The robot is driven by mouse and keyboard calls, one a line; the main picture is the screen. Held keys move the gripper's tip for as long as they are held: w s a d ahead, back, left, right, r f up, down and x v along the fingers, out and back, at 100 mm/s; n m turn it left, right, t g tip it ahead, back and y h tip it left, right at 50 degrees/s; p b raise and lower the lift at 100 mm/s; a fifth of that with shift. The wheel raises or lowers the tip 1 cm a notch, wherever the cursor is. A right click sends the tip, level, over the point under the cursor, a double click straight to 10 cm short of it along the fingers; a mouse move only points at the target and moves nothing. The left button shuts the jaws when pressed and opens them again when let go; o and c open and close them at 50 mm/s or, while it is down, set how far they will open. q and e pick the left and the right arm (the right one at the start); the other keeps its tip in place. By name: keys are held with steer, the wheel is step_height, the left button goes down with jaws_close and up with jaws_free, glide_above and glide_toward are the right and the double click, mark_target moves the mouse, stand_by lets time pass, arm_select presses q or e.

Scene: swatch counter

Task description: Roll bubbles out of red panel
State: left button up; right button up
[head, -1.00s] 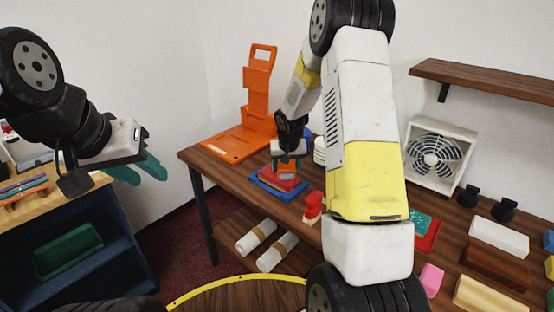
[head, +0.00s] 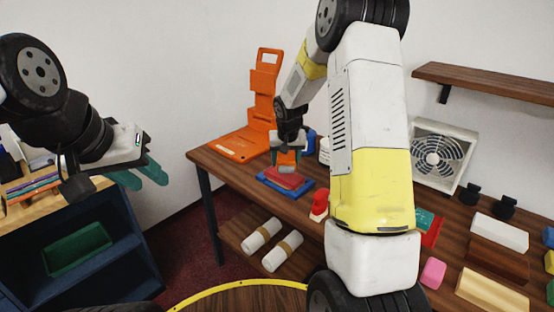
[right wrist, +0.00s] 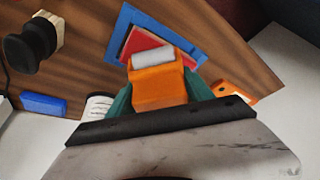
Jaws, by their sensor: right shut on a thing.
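The red panel (head: 287,180) lies on a blue tray (head: 268,184) on the wooden table. It also shows in the right wrist view as the red panel (right wrist: 139,44) inside the blue tray (right wrist: 192,53). My right gripper (head: 286,156) is shut on the orange body (right wrist: 158,88) of a roller, a teal finger on each side. The roller's grey cylinder (right wrist: 153,58) overlaps the panel's near edge in the wrist view; I cannot tell whether it touches. My left gripper (head: 140,176) is open and empty, off to the left, away from the table.
An orange stand (head: 262,90) is behind the tray. A red-and-white object (head: 319,206) stands right of it. A fan (head: 438,152) and several blocks occupy the right side. A dark blue shelf unit (head: 105,250) is at left. White rolls (head: 263,234) lie on the lower shelf.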

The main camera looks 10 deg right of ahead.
steer(key=shift+r, duration=1.75)
